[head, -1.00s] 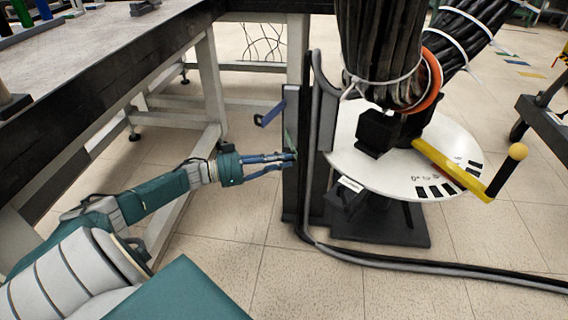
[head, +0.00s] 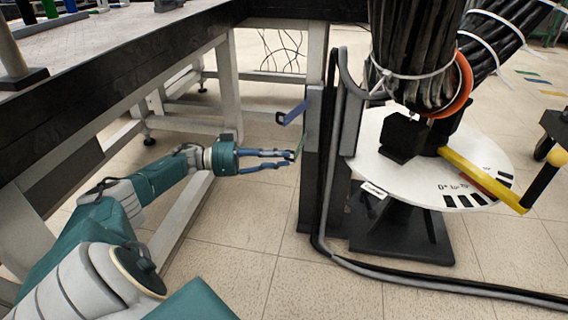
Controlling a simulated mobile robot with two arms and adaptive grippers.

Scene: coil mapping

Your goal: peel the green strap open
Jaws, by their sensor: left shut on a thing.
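The green strap (head: 299,147) is a short narrow strip at the left side of a dark upright post (head: 312,180). My left gripper (head: 291,156) comes in from the left, and its blue fingers are shut on the strap's end. The fingertips are just left of the post, with a small gap. The strap slants up from the fingertips toward the post. Where it joins the post is too small to tell. A blue strap (head: 293,112) sticks out to the left from the post, above the gripper. My right gripper is not in view.
Black and grey cables (head: 334,150) run down the post and away right along the floor. A round white table (head: 420,178) with a yellow-handled crank (head: 490,183) and a thick cable bundle (head: 415,60) stands right. A workbench (head: 130,55) is at upper left. The floor below the gripper is clear.

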